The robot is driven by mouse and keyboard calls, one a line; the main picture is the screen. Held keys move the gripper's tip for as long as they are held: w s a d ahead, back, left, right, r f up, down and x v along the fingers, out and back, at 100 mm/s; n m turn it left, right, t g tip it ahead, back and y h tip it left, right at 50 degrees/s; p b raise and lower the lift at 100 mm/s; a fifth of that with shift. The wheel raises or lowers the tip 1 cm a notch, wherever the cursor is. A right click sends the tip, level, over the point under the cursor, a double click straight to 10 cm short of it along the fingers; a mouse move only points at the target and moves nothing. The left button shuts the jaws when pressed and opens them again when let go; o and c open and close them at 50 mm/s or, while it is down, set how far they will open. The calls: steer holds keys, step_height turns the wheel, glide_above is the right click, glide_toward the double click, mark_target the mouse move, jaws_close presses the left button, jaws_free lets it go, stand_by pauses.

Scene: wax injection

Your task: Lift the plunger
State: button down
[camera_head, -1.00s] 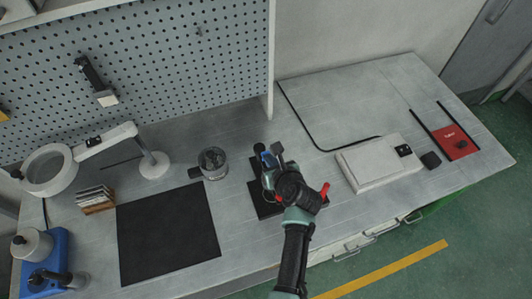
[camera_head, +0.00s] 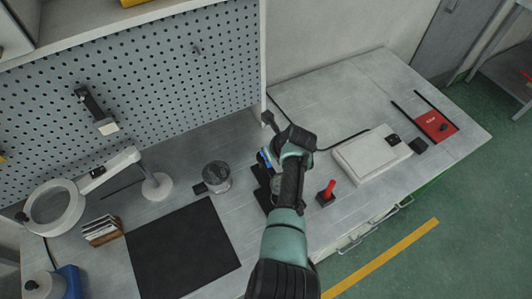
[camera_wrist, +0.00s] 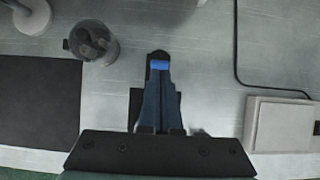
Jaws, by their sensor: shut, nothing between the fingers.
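My gripper (camera_head: 264,159) points down over a black flat piece (camera_head: 262,198) on the workbench. In the wrist view its dark blue fingers (camera_wrist: 158,68) are shut together with nothing between them. A dark rounded end shows just beyond the fingertips; I cannot tell whether they touch it. The black flat piece also shows in the wrist view (camera_wrist: 135,103), partly hidden by the fingers. A red upright handle on a small black base (camera_head: 327,190) stands to the right of my gripper, apart from it. I cannot tell which part is the plunger.
A clear round container (camera_head: 216,175) stands left of my gripper, by a black mat (camera_head: 182,250). A white box (camera_head: 373,154) lies to the right, with a red item (camera_head: 436,126) beyond.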

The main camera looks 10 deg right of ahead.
steer(key=shift+d+r, duration=0.1)
steer(key=shift+r, duration=0.25)
steer(key=shift+r+p, duration=0.5)
steer(key=shift+p, duration=0.3)
